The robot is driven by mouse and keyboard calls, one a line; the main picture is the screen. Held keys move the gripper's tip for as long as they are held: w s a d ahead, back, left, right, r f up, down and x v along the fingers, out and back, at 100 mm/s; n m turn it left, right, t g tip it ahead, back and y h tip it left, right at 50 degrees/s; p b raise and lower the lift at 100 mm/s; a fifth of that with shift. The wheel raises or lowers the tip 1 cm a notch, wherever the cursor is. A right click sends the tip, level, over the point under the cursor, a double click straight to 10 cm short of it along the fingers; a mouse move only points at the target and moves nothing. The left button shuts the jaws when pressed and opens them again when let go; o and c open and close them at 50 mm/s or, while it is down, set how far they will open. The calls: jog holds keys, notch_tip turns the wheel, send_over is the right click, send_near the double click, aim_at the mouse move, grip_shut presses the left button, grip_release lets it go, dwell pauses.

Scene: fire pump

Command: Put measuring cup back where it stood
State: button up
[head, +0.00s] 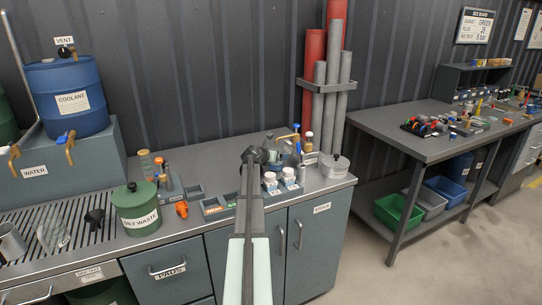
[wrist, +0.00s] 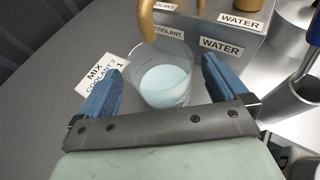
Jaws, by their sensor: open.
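A clear measuring cup (wrist: 166,88) with pale blue liquid stands upright in the wrist view, below a brass tap (wrist: 150,22). My gripper (wrist: 162,72) is open, with one blue finger on each side of the cup. I cannot tell whether either finger touches the glass. In the head view my gripper (head: 270,154) is over the back of the counter, near a brass tap with a blue handle. The cup cannot be made out there. A white card reading "MIX COOLANT" (wrist: 101,75) is beside the cup, behind the left finger.
A grey box (wrist: 248,38) with WATER and COOLANT labels is close behind the cup. A grey hollow cylinder (wrist: 290,98) is at the right. Small white-lidded jars (head: 270,180) and upright pipes (head: 330,100) crowd the counter near my gripper. An oily waste can (head: 137,208) is farther left.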

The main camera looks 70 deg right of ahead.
jog(key=shift+x, duration=0.95)
jog(key=shift+c, duration=0.3)
jog(key=c, duration=1.1)
jog(key=shift+w+a, duration=1.2)
jog(key=shift+a, duration=1.2)
jog(key=shift+w+a, duration=1.15)
jog(key=shift+a, duration=1.3)
jog(key=shift+w+a, duration=1.2)
jog(key=shift+a, duration=1.2)
jog(key=o, duration=1.2)
jog(key=shift+c, duration=0.2)
